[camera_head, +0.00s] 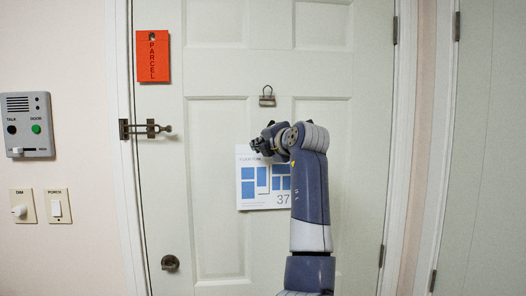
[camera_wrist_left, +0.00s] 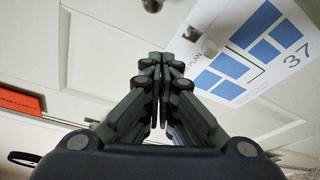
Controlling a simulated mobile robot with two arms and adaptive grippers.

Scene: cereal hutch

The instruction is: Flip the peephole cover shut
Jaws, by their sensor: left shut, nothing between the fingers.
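My left gripper (camera_head: 258,146) is shut and empty, held in front of the door beside the floor plan's top edge. In the wrist view its fingertips (camera_wrist_left: 160,60) meet. Just past them in that view is a small grey metal fitting (camera_wrist_left: 192,33) with a pale rounded part beside it, at the paper's edge. In the head view the gripper hides that spot. Higher on the door is a small metal fitting (camera_head: 267,101) with a loop above it. I cannot tell for certain which fitting is the peephole cover. My right gripper is not in view.
The white panelled door (camera_head: 215,125) carries a red parcel tag (camera_head: 152,68), a floor plan sheet (camera_head: 247,202), a latch (camera_head: 145,129) and a round lock (camera_head: 170,263). An intercom (camera_head: 27,125) and switches (camera_head: 59,206) are on the left wall.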

